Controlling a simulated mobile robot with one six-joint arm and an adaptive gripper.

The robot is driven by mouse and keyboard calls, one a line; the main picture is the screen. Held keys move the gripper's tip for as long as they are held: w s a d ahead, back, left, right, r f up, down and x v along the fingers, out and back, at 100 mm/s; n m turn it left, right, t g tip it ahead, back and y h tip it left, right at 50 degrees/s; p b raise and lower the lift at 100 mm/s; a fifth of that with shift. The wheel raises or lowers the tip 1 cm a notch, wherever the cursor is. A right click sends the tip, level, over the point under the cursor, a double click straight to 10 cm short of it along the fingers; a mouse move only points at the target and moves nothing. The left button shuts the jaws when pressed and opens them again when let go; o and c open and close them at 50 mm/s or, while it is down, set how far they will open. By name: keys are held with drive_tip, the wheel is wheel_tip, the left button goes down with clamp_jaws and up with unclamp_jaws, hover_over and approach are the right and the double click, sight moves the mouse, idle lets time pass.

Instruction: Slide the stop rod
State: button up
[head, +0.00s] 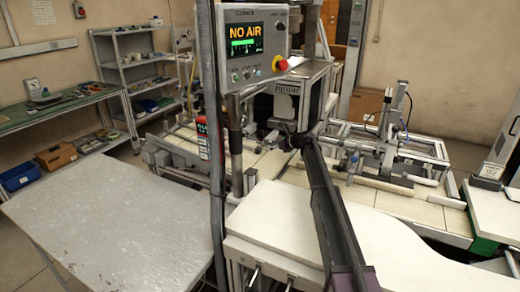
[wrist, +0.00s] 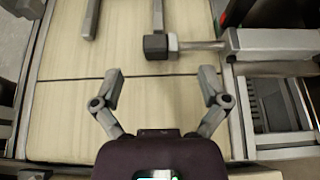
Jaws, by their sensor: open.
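In the wrist view a short metal rod (wrist: 203,46) with a dark square block (wrist: 155,46) at its left end lies across the top, beyond my fingertips. It looks like the stop rod, but I cannot be sure. Its right end meets a grey machine part. My gripper (wrist: 160,74) is open and empty, its two fingers spread over pale boards, apart from the rod and block. In the head view my dark arm reaches away toward the machine; the gripper and the rod cannot be made out there.
A control panel (head: 255,45) reads "NO AIR" and has a red button. Grey machine parts (wrist: 275,45) stand close to the right of my gripper. Another bar (wrist: 90,20) lies at upper left. A bare grey table (head: 110,215) is at the left of the head view.

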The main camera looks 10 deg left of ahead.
sight(259, 147)
drive_tip(key=shift+b+x, duration=1.25)
drive_tip(key=shift+x, duration=2.2)
